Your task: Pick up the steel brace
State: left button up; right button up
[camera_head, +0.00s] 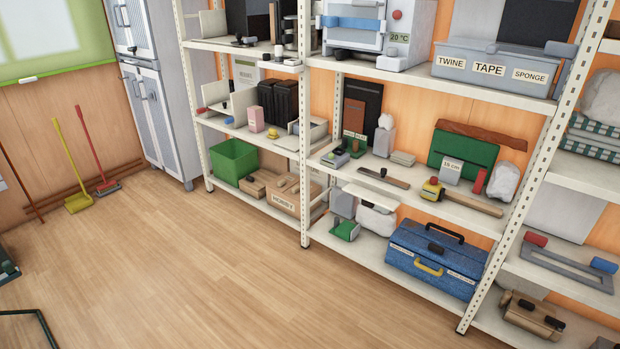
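I cannot tell for certain which thing is the steel brace. A flat grey metal-looking frame (560,267) with a long opening lies on a shelf at the right. A red piece (536,240) and a blue piece (604,265) sit at its two ends. A slim grey-brown bar (384,178) lies flat on the middle shelf of the centre bay. Neither of my grippers shows in the head view.
A white shelving rack (305,150) fills the right. A blue toolbox (437,258) sits on its bottom shelf, and a grey labelled box (500,65) stands above. A green crate (233,160) is further left. The wooden floor (190,260) in front is largely clear.

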aim_at(382, 176)
jog(key=i+l+z, duration=0.15)
jog(key=l, duration=0.3)
jog(key=i+l+z, duration=0.1)
jog(key=l, duration=0.3)
jog(key=i+j+z, duration=0.2)
jog(key=i, duration=0.25)
jog(key=i+j+z, duration=0.15)
jog(key=i, duration=0.3)
jog(key=i+j+z, duration=0.2)
jog(key=i, duration=0.25)
jog(key=j, duration=0.1)
